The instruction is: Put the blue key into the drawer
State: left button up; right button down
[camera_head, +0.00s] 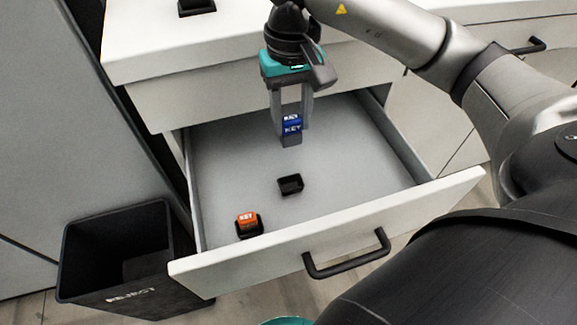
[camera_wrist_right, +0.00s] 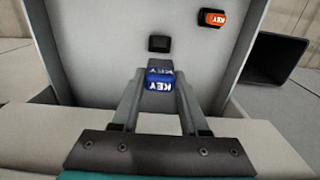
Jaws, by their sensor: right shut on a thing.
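The blue key (camera_head: 292,127) is held between the fingertips of my right gripper (camera_head: 291,120), above the open drawer (camera_head: 235,150). It also shows in the right wrist view (camera_wrist_right: 160,80), with a grey lower part pointing down into the drawer. My right gripper also shows in that view (camera_wrist_right: 160,92), shut on the key. An empty black holder (camera_head: 290,184) stands on the drawer floor, in front of the held key; it is also in the wrist view (camera_wrist_right: 159,43). My left gripper is in neither view.
An orange key (camera_head: 247,221) sits in another black holder near the drawer's front left corner. A black reject bin (camera_head: 115,255) stands on the floor to the left. Another black holder (camera_head: 196,7) is on the countertop. The drawer's right half is clear.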

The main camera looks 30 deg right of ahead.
aim_at(292, 143)
notch_tip(292, 143, down, 3)
jog(key=shift+s, duration=0.1)
jog(key=shift+f+b, duration=1.75)
jog(key=shift+f, duration=4.35)
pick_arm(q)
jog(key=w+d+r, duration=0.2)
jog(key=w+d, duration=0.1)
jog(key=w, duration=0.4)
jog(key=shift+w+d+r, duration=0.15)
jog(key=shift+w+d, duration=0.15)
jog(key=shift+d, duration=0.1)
pick_arm(e)
jog(key=shift+f, duration=0.1)
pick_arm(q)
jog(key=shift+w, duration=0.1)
pick_arm(e)
jog(key=shift+f, duration=0.15)
jog(key=shift+c, duration=2.1)
grip_release()
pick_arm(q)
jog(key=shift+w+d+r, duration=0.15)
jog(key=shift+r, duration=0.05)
